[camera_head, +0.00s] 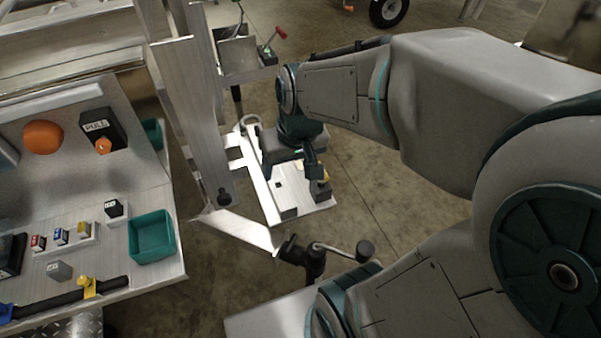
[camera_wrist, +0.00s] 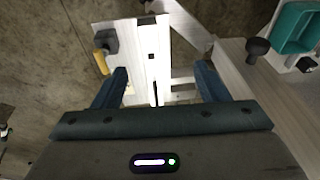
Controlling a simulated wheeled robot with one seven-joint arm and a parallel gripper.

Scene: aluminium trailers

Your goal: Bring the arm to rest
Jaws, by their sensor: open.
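My arm reaches in from the right in the head view, with its wrist bent down. My gripper (camera_head: 311,163) hangs over a pale metal plate (camera_head: 285,196) that stands out past the trailer frame. In the wrist view the two dark blue fingers of my gripper (camera_wrist: 158,84) are spread wide. Nothing is held between them. The plate (camera_wrist: 138,55) shows beyond and between the fingers. Whether a finger touches the plate or its fittings cannot be told.
A dark fitting (camera_wrist: 104,40) and a yellow piece (camera_wrist: 101,62) are at the plate's edge. Upright metal posts (camera_head: 190,110) stand left of my gripper. A crank handle (camera_head: 335,250) is below it. A panel with a teal bin (camera_head: 152,238) is at left. Open floor (camera_head: 375,190) lies to the right.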

